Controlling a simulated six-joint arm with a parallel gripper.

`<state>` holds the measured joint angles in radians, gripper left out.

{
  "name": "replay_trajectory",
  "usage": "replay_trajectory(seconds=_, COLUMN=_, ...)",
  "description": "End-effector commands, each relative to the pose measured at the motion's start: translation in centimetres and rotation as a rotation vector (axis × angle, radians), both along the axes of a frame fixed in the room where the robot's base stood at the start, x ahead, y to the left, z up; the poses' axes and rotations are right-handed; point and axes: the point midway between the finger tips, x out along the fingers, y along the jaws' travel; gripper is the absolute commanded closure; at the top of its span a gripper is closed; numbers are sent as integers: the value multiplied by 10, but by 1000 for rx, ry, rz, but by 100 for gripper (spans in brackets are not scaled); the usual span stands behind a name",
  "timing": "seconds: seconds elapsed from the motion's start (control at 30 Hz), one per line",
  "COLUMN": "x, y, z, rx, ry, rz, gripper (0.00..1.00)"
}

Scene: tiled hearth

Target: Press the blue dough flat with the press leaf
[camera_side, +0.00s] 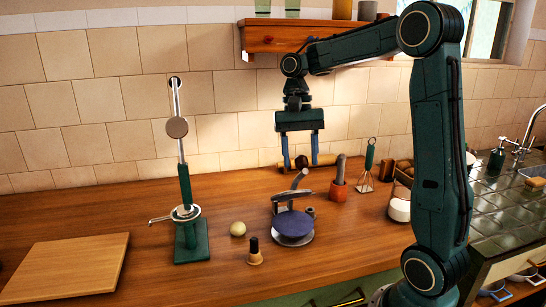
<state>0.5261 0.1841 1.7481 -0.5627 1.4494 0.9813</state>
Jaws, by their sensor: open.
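The blue dough (293,223) is a rounded, smooth blue disc on the grey round base of a small metal press (301,242). The press leaf (292,196) is a grey metal piece with a bent handle, standing above and behind the dough. It looks raised; whether it touches the dough I cannot tell. My gripper (300,164) is open and empty, pointing down, above and behind the press. Its two blue fingers are apart, in front of a rolling pin in the picture.
A tall green lever stand (190,240) and a wooden board (70,267) are left. A pale ball (238,229) and a small black-topped wooden piece (254,252) lie near the press. A terracotta pot (339,190) and a whisk-like masher (367,167) stand right. A shelf (285,37) hangs above.

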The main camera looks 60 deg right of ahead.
Motion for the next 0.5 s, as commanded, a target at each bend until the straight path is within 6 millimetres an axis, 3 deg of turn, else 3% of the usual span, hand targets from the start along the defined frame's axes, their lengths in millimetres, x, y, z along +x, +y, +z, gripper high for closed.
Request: replay_trajectory(seconds=0.5, x=-9, y=15, z=-11, rx=-43, ry=-59, rz=-4, gripper=50)
